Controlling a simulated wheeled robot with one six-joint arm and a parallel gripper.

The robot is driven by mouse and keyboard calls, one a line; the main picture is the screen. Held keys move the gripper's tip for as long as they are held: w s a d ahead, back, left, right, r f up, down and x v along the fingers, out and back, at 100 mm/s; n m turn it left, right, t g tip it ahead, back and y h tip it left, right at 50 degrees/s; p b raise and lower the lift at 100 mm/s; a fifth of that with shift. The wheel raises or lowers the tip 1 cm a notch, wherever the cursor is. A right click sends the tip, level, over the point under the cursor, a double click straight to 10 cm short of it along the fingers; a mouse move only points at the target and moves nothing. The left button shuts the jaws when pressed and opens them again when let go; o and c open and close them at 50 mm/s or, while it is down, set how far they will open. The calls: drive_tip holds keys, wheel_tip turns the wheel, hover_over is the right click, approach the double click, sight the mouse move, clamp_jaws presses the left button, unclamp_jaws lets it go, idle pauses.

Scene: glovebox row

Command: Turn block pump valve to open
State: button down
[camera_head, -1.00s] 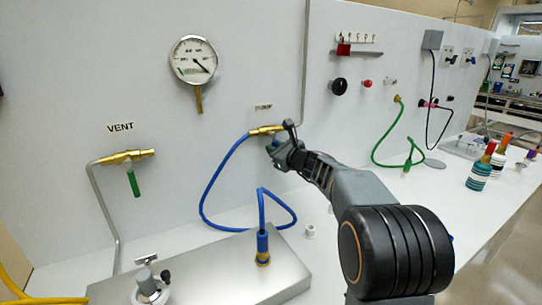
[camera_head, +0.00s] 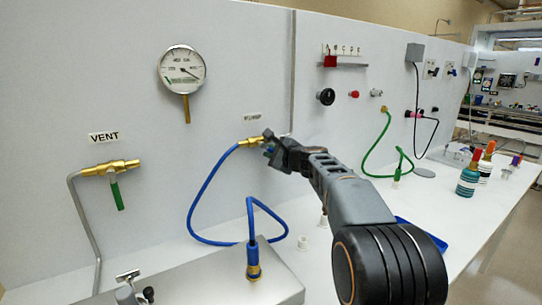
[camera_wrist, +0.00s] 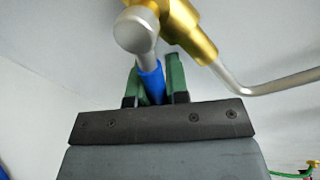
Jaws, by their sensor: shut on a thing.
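The pump valve (camera_head: 249,142) is a brass fitting on the grey panel, under a PUMP label (camera_head: 252,118). In the head view my gripper (camera_head: 269,148) is at its right end and hides much of it. In the wrist view the brass valve body (camera_wrist: 188,28) fills the top. A grey metal stem with a round end (camera_wrist: 133,30) leads to the blue valve handle (camera_wrist: 152,82). The green-padded fingers of my gripper (camera_wrist: 155,86) are shut on this handle, one on each side. The handle's far end is hidden by the gripper.
The vent valve (camera_head: 111,167) with a green handle hangs at left. A gauge (camera_head: 182,70) is above. A blue hose (camera_head: 196,205) loops from the pump valve to a fitting on a steel block (camera_head: 200,280). A green hose (camera_head: 375,155) and bottles (camera_head: 470,178) stand at right.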

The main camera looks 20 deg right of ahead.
idle(0.4)
drive_tip(key=c, duration=1.1)
unclamp_jaws()
drive_tip(key=shift+r, duration=0.1)
